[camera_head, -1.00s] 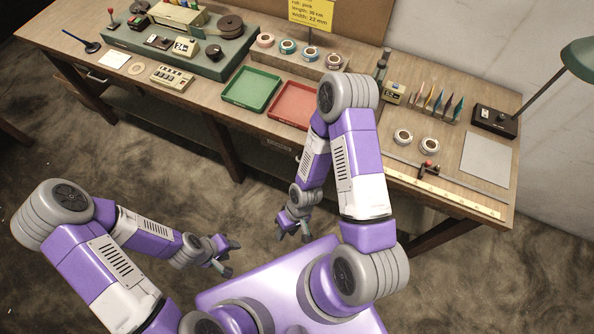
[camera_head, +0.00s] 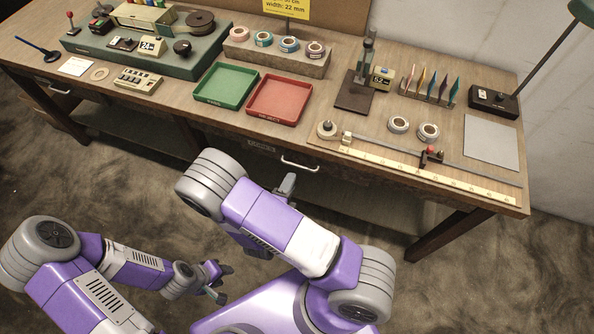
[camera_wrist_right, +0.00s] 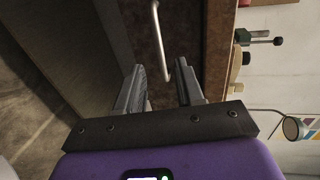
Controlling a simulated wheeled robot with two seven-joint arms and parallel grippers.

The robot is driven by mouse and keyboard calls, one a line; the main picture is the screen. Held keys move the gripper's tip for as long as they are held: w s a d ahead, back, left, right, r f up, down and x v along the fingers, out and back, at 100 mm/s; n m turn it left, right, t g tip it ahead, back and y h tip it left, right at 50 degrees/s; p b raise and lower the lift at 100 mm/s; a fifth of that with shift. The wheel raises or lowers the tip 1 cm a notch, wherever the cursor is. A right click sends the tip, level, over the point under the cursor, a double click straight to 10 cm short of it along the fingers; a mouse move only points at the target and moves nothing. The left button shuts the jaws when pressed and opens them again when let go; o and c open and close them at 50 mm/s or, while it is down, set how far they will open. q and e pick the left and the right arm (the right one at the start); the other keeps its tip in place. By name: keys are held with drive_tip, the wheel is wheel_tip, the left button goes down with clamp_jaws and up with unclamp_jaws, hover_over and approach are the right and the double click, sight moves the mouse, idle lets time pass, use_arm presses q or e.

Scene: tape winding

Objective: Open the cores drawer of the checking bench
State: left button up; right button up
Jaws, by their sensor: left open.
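The drawer with a silver bar handle (camera_head: 300,163) is under the bench's front edge, right of a small label plate (camera_head: 262,148) too small to read surely. It looks closed. My right gripper (camera_head: 287,184) is just in front of and below the handle, partly hidden by my arm. In the right wrist view, its two fingers (camera_wrist_right: 160,88) are apart, with the bar handle (camera_wrist_right: 160,42) ahead and its bent end near the gap between them. I cannot see contact. My left gripper (camera_head: 220,283) is open and empty, low and away from the bench.
The bench top (camera_head: 215,118) holds a green tray (camera_head: 226,87), a red tray (camera_head: 279,99), tape rolls and a ruler strip (camera_head: 420,174) near the front edge. Another handle (camera_head: 58,91) is at the far left. The floor before the bench is clear.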

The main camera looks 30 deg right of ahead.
drive_tip(key=b+x, duration=0.1)
drive_tip(key=x, duration=0.6)
drive_tip(key=shift+b, duration=0.35)
drive_tip(key=shift+d, duration=0.1)
drive_tip(key=shift+c, duration=0.3)
clamp_jaws()
